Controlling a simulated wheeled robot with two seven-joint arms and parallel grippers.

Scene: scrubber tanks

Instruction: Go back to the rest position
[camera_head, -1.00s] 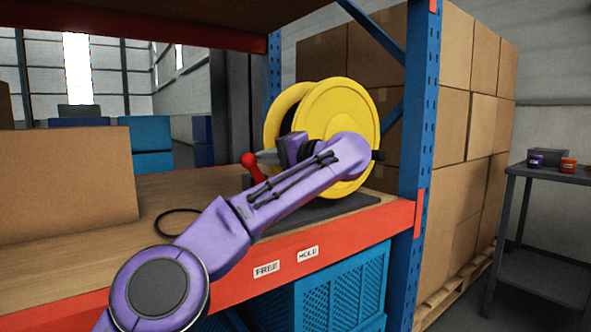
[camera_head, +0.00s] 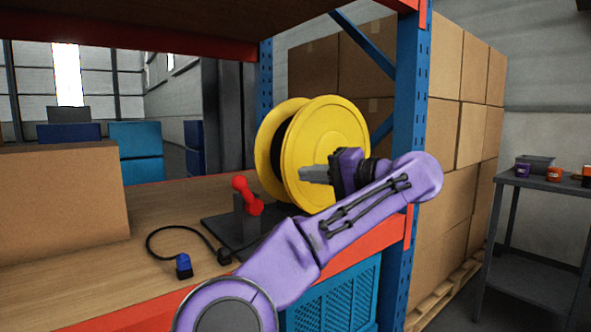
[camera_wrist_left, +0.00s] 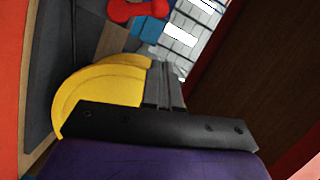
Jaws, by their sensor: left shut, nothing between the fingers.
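My left gripper (camera_head: 316,174) is shut and empty. In the head view it is in front of the yellow cable reel (camera_head: 335,125), with its fingers pointing left. My purple left arm comes in from the bottom and bends back at the right, near the blue rack post. In the left wrist view the closed fingers (camera_wrist_left: 167,88) overlap the yellow reel (camera_wrist_left: 90,92) in the picture; I cannot tell whether they touch it. My right gripper is in neither view.
A red handle (camera_head: 243,192) stands on the dark base beside the reel. A black cable with a blue plug (camera_head: 184,265) lies on the wooden shelf. A cardboard box (camera_head: 60,203) is at left. The blue rack post (camera_head: 412,120) and red beam (camera_head: 355,258) border the shelf.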

